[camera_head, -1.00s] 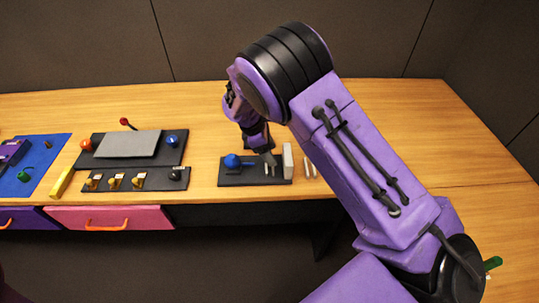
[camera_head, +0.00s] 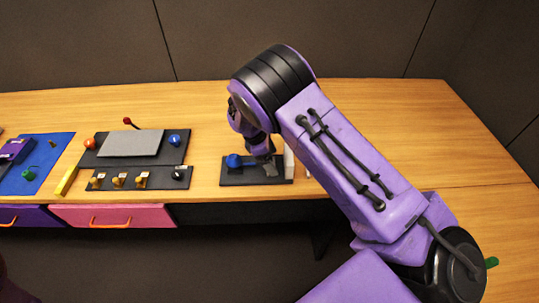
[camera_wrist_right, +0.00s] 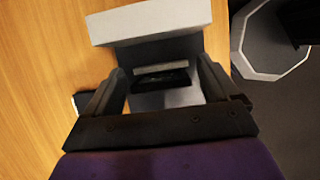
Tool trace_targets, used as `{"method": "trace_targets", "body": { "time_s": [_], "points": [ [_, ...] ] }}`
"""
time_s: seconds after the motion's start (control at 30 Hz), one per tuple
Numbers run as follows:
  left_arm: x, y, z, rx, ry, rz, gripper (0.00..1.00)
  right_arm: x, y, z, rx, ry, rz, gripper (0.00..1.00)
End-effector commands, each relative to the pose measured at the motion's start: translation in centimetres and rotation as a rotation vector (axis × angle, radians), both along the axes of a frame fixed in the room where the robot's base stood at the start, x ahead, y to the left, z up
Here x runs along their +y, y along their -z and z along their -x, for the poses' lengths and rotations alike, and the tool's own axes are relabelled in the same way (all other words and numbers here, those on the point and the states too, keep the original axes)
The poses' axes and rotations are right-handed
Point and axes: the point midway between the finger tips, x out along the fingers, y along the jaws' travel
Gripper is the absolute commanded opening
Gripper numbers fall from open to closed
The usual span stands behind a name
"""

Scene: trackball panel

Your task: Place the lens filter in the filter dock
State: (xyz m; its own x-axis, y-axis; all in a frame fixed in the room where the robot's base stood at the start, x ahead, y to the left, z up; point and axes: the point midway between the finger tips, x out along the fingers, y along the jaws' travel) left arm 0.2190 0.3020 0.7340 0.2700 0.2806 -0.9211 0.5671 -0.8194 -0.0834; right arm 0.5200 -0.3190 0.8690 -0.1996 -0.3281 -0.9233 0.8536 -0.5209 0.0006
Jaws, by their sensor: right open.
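My right gripper (camera_head: 266,165) is low over the dark panel (camera_head: 230,182) at the table's front edge, between a blue ball-shaped part (camera_head: 234,160) and a pale upright block (camera_head: 289,160). In the right wrist view the gripper (camera_wrist_right: 168,78) is open. Its fingers stand either side of a grey piece with a dark rectangle (camera_wrist_right: 165,80) in it; I cannot tell whether they touch it. A pale block (camera_wrist_right: 150,22) lies just beyond the fingertips. I cannot tell for certain which piece is the lens filter and which the filter dock. My left gripper is out of view.
To the left are a panel with a grey plate (camera_head: 130,143), a narrow dark strip with yellow switches (camera_head: 119,179), a yellow bar (camera_head: 66,181) and a blue mat (camera_head: 45,177). Drawers, one pink (camera_head: 110,216), are below. The table behind and right of my arm is clear.

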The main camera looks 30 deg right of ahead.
Motion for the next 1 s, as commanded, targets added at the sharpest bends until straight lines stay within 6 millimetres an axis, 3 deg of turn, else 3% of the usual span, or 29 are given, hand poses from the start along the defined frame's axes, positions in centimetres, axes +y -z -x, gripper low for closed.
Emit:
{"method": "trace_targets", "body": {
  "time_s": [0.17, 0.4, 0.53, 0.7, 1.0],
  "points": [
    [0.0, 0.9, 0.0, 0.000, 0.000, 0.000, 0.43, 0.9, -2.3, -0.7, -0.006, -0.002, -0.001, 0.89],
    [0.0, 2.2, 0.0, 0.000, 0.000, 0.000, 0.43, 2.9, -8.1, -1.9, -0.005, -0.002, -0.001, 0.89],
    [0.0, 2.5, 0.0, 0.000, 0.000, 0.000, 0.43, 3.6, -10.2, -2.3, -0.002, -0.001, 0.000, 0.89],
    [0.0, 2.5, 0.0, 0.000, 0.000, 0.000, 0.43, 4.0, -11.3, -2.4, -0.001, 0.001, -0.001, 0.89],
    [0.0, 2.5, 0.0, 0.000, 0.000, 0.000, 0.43, 3.9, -11.3, -2.4, 0.000, 0.001, 0.000, 0.89]
  ]
}}
